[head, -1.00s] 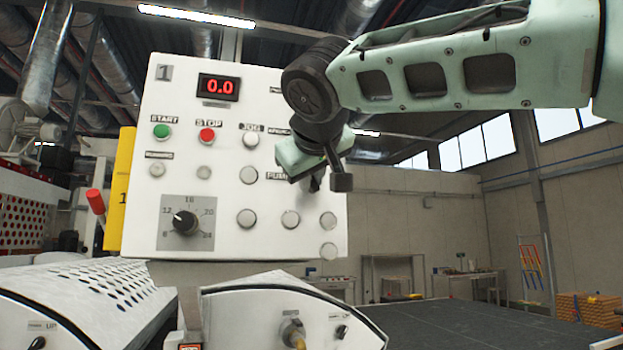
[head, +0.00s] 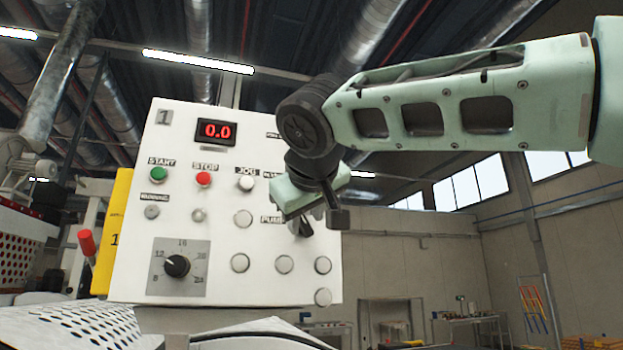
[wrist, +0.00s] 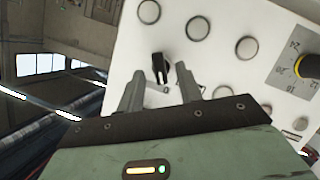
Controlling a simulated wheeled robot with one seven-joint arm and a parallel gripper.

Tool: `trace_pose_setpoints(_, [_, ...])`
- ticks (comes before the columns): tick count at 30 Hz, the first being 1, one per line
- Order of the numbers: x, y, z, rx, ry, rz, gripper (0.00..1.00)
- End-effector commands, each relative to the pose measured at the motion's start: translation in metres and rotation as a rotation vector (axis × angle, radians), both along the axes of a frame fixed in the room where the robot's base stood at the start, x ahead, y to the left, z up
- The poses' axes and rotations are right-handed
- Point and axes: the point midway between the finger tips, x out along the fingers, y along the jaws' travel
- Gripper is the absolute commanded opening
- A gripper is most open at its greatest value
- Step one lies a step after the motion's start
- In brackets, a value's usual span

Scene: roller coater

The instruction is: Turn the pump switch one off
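The pump switch (wrist: 160,68) is a small black knob on the white control panel, seen in the wrist view between my fingertips. My gripper (wrist: 158,82) is open, with one finger on each side of the knob's line. I cannot tell whether the fingertips touch the panel or the knob.
The panel has a green START button (head: 158,174), a red STOP button (head: 203,179), a white JOG button (head: 246,183), a speed dial (head: 177,266) and a red display reading 0.0 (head: 217,131). Several blank round caps are near the gripper. Open room lies right of the panel.

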Motion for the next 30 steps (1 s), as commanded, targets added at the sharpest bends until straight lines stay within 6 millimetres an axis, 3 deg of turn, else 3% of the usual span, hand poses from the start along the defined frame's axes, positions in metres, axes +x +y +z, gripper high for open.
trace_pose_setpoints(12, [-0.093,-0.006,0.030,0.004,-0.001,0.004,0.35])
trace_pose_setpoints(18, [-0.127,-0.008,0.043,0.001,-0.001,0.004,0.35])
trace_pose_setpoints(24, [-0.143,-0.010,0.049,0.000,-0.001,0.001,0.35])
trace_pose_setpoints(30, [-0.146,-0.010,0.050,-0.001,0.000,0.000,0.35])
